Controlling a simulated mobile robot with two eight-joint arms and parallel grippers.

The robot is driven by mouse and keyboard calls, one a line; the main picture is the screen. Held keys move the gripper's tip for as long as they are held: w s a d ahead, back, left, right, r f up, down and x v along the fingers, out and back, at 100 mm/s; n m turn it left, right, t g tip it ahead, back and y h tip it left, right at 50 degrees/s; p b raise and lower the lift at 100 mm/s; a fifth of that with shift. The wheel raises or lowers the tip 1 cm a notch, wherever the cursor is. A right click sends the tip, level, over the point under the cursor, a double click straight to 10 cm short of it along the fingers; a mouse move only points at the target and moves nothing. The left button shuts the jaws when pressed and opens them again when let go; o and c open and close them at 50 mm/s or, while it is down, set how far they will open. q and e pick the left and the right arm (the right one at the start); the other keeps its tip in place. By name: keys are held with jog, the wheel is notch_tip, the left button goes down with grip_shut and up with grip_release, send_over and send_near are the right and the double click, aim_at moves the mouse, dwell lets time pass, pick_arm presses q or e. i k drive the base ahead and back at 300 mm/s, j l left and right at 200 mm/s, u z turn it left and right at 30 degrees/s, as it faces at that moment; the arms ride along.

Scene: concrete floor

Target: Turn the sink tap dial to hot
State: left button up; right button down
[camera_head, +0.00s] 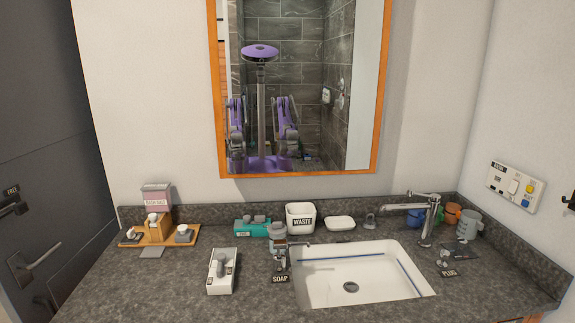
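The chrome sink tap (429,222) stands at the back right of the white sink (408,288), with its spout reaching left over the basin. A small piece sits at the top of its column; I cannot make out a hot or cold marking or how the dial is set. Neither gripper is directly in view. The mirror (296,60) reflects my purple and grey body with both arms folded, but the gripper fingers are too small to read.
A soap dispenser (280,247) stands at the sink's left edge. A waste box (300,218) and white dish (340,223) stand behind. Cups (467,224) crowd the tap's right side, near a knob labelled PLUG (448,273).

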aim_at(461, 243)
jog(key=z, duration=1.25)
jog(key=u, duration=0.35)
jog(key=l+u, duration=0.15)
jog(key=u, duration=0.2)
jog(key=i+l+u, duration=0.1)
jog(key=u, duration=0.2)
jog(key=l+u, duration=0.35)
jog(key=l, duration=0.15)
jog(key=l+u, duration=0.35)
jog(key=l, duration=0.15)
jog(key=i, duration=0.05)
